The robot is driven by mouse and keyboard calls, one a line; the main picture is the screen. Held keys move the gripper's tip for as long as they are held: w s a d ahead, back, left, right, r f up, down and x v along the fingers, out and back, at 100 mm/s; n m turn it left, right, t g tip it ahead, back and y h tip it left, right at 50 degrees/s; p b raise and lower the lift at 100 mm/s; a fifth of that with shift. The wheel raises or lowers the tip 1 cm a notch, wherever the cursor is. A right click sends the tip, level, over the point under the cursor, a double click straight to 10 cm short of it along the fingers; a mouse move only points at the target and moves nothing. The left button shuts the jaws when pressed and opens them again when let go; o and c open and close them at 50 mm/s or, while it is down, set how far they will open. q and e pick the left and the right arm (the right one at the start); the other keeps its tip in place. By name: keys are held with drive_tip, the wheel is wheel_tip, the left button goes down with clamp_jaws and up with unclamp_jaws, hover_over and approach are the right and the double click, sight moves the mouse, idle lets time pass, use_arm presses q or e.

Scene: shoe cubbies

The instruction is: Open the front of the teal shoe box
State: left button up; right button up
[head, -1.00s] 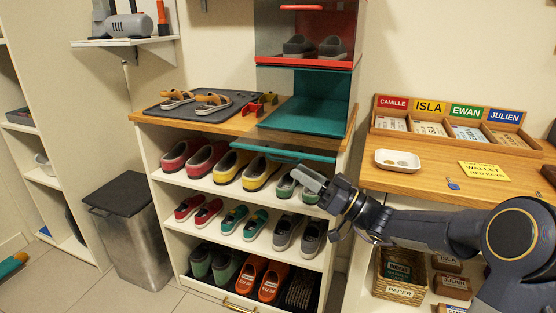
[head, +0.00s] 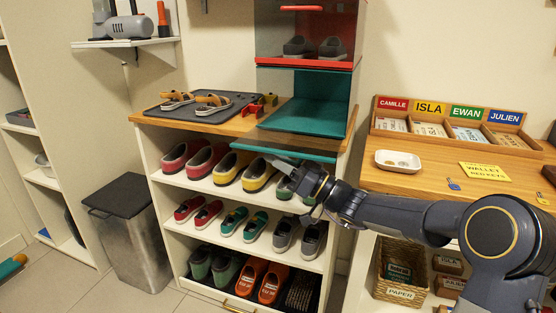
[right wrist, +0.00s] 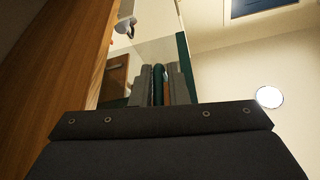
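The teal shoe box (head: 303,118) stands on the wooden top of the cubby, under a red box. Its inner back wall and floor show. A teal strip (head: 300,151), apparently the rim of its front, lies low before the box, just past the wooden edge. My right gripper (head: 284,165) is at this strip, pointing left. In the right wrist view a thin teal bar (right wrist: 158,85) runs between the two fingers, with a narrow gap beside it; the gripper looks open around it. Contact is hard to judge. My left gripper is out of view.
The red box (head: 305,64) above holds dark shoes. A grey mat (head: 200,107) with sandals lies left of the teal box. Several shoes fill the shelves below my right gripper. A desk (head: 440,185) with a white dish (head: 398,161) stands at right.

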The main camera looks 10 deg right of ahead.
drive_tip(key=shift+w, duration=0.1)
clamp_jaws()
drive_tip(key=shift+m+b, duration=0.3)
drive_tip(key=shift+b, duration=0.1)
drive_tip(key=shift+r+m+h+b, duration=0.3)
drive_tip(key=shift+m+h+b, duration=0.1)
drive_tip(key=shift+m+b, duration=0.15)
drive_tip(key=shift+r+m+t+h+b, duration=0.3)
drive_tip(key=shift+r+m+t+b, duration=0.1)
drive_tip(key=shift+r+m, duration=0.2)
